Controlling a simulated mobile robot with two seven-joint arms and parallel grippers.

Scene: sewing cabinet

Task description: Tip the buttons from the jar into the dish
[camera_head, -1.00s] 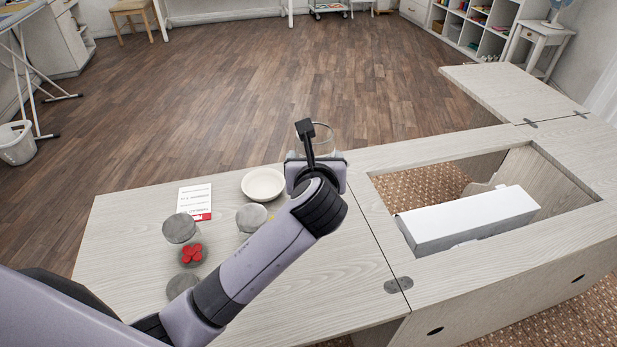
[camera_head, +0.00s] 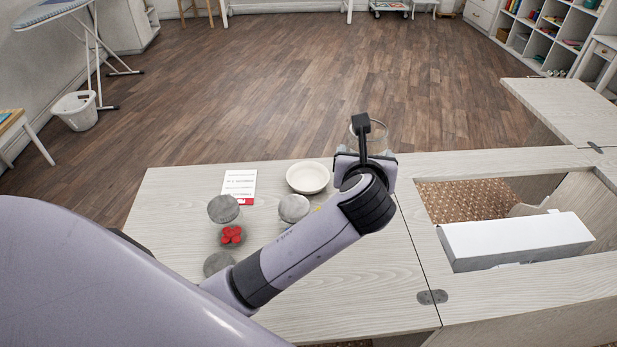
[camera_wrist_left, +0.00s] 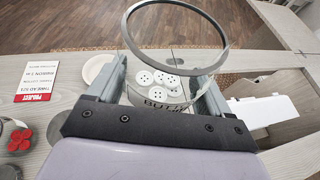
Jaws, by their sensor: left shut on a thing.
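My left gripper (camera_head: 365,160) is shut on a clear glass jar (camera_head: 384,131), beyond the wrist in the head view. In the left wrist view the gripper (camera_wrist_left: 165,85) has one finger on each side of the jar, which holds several white buttons (camera_wrist_left: 160,80). Its wide ring rim (camera_wrist_left: 226,40) is uncovered, and part of a "BUTT" label shows. The white dish (camera_head: 308,178) stands on the table left of the jar. Its inside looks empty. It is partly hidden behind a finger in the wrist view (camera_wrist_left: 95,68). My right gripper is not in view.
A jar of red pieces (camera_head: 232,236), grey round lids (camera_head: 223,208) and a white-and-red card (camera_head: 239,185) lie left of the dish. Another grey round top (camera_head: 294,208) is just in front of it. Right is a cabinet opening with a white box (camera_head: 515,241).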

